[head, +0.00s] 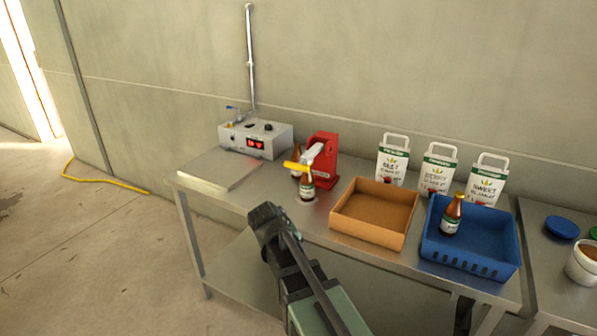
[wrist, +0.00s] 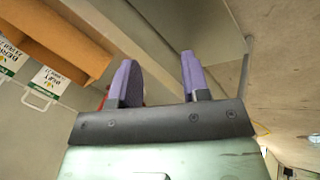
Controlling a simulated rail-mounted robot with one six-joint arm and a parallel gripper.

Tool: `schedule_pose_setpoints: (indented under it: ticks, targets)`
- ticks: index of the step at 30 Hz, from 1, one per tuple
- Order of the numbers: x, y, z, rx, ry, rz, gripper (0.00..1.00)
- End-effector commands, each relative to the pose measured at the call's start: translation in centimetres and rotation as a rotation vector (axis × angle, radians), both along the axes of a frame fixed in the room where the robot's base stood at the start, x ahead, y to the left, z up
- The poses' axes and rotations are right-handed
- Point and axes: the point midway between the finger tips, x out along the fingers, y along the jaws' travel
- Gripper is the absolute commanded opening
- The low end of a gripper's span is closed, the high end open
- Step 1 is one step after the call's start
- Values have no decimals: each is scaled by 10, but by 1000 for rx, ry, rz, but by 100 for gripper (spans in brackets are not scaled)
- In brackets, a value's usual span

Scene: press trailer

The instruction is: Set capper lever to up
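The red capper (head: 324,158) stands on the steel table, against its back part. Its lever is a pale arm (head: 313,152) with a yellow handle (head: 297,166); the handle sits low, in front of the red body and just above a brown bottle (head: 307,188). My gripper (head: 264,214) is in front of the table's front edge, below and left of the capper and apart from it. In the wrist view my gripper (wrist: 159,76) shows two purple fingers spread apart with nothing between them. The lever does not show in the wrist view.
A grey control box (head: 256,139) stands left of the capper; another brown bottle (head: 296,157) is partly hidden beside it. An orange-brown box (head: 373,213) and a blue crate (head: 480,255) holding a bottle (head: 451,216) are to the right. Cartons (head: 437,168) stand behind. The table's left end is mostly clear.

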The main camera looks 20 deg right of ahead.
Motion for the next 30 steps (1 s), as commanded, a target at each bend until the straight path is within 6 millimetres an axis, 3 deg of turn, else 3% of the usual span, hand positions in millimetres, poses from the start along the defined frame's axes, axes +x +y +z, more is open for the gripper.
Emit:
schedule_pose_setpoints:
  ticks: [1,3,6,7,11,17,30]
  targets:
    - [56,-19,8,-164,-62,56,50]
    - [113,-41,36,-412,-145,161,50]
    - [170,-54,79,-704,-216,316,50]
    - [181,-54,89,-769,-228,355,50]
    - [197,-52,112,-917,-253,467,50]
    - [202,-57,109,-917,-253,477,50]
    - [259,-125,90,-915,-253,476,50]
